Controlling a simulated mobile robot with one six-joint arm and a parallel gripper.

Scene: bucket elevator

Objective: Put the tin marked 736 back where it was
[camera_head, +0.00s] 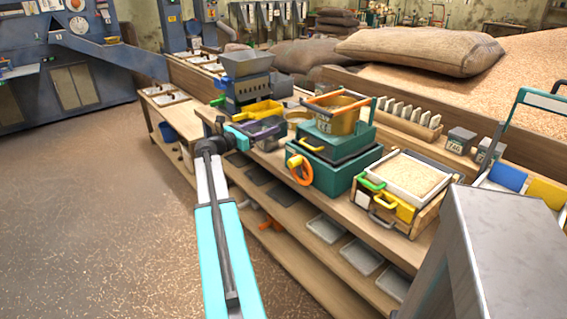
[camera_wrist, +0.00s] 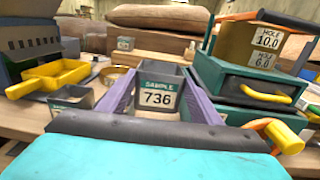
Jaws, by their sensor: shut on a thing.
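The tin marked 736 (camera_wrist: 158,100) is a grey open-topped box with a white and green SAMPLE label facing my wrist camera. My gripper (camera_wrist: 160,80) is shut on it, with one purple finger along each side. In the head view my gripper (camera_head: 265,128) is over the workbench, between the grey hopper machine and the green sieve machine. The tin is hard to make out there. I cannot tell whether its base touches the bench.
The green machine (camera_wrist: 232,88) with its sieve stack stands close to the right of my gripper. A yellow tray (camera_wrist: 48,76) and another grey tin (camera_wrist: 70,100) are close on the left. Further tins (camera_head: 461,139) stand along the bench's back at right.

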